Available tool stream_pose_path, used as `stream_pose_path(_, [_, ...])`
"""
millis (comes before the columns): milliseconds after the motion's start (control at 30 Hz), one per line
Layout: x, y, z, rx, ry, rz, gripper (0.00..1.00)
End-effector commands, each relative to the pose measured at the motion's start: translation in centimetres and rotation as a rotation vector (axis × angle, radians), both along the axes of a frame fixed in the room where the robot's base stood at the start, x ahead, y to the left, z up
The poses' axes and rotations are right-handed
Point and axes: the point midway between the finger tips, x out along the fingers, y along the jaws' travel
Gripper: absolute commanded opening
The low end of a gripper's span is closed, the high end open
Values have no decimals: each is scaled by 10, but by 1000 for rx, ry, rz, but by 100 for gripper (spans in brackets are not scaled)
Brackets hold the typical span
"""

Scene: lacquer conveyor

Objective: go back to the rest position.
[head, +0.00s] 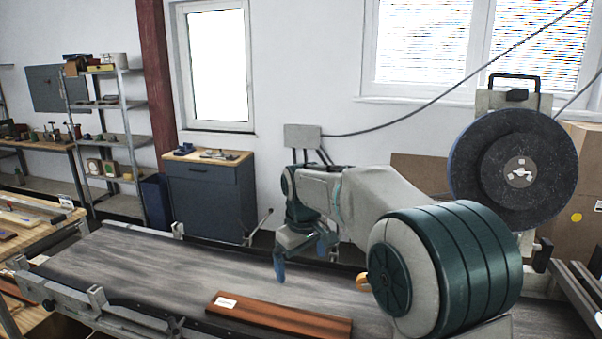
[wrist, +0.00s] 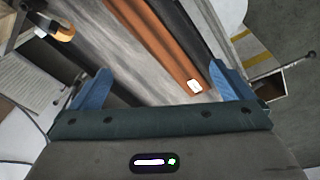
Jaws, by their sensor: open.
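My gripper (head: 300,258) is open above the conveyor belt (head: 150,262), with its blue fingers apart and pointing down. In the wrist view the two blue fingertips (wrist: 157,85) show wide apart with nothing held between them. A reddish-brown wooden plank (head: 285,317) with a small white label lies on the belt, on the near side of my gripper. In the wrist view the plank (wrist: 160,40) runs at a slant, and its labelled end is close to the right finger. I cannot tell the exact height of the fingers over the belt.
A workbench (head: 50,233) with planks stands at the left. A dark cabinet (head: 208,193) and a metal shelf (head: 122,140) stand behind the belt. A large dark disc machine (head: 515,169) stands at the right. The belt left of my gripper is clear.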

Motion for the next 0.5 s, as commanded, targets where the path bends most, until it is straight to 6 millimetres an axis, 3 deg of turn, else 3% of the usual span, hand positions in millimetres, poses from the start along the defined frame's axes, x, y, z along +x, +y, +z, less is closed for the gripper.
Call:
stream_pose_path(233, [-77,-59,13,34,-49,-196,100])
stream_pose_path(500, [-168,-108,-1,82,-98,-409,100])
